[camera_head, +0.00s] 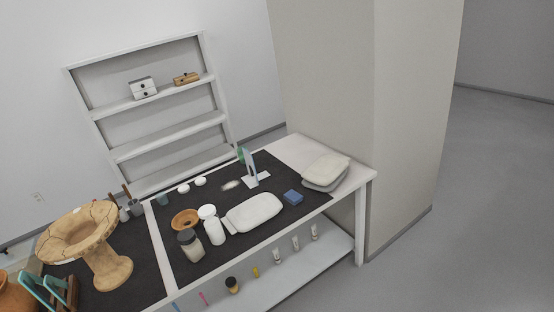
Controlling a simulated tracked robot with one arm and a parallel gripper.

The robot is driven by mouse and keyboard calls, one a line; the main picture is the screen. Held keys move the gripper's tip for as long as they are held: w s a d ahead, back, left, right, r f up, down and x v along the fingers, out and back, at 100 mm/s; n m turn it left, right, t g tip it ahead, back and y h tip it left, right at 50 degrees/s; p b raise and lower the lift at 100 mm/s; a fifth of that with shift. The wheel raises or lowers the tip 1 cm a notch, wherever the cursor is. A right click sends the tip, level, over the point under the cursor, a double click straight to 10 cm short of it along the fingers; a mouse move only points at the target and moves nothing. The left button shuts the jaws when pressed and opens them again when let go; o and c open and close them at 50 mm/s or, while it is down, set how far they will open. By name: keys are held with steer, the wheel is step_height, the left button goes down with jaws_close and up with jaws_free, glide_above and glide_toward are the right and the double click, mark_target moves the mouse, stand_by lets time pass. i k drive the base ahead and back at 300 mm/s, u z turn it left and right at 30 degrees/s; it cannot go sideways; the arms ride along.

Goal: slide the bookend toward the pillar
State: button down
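A pale grey-white bookend (250,165) stands upright on the dark mat of the table, near the mat's back edge. Its flat foot spreads over the mat beside its upright plate. A small green thing (240,154) shows just left of the upright, and I cannot tell whether they touch. The large beige pillar (335,95) rises behind the table's right end, right of the bookend, with a pale strip of tabletop between them. I do not see my gripper in this view.
Right of the bookend lie a blue block (293,196) and stacked pale pads (326,170). In front are a white cushion (253,212), white bottle (211,225), jar (190,244) and orange bowl (185,219). A large cracked vessel (110,270) stands left. A shelf unit (165,125) stands behind.

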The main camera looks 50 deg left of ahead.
mark_target(252, 182)
steer(key=u, duration=0.25)
steer(key=i, duration=1.35)
steer(key=u, duration=0.9)
steer(key=i, duration=1.15)
steer(key=u, duration=1.1)
steer(key=i, duration=0.65)
steer(key=u, duration=0.3)
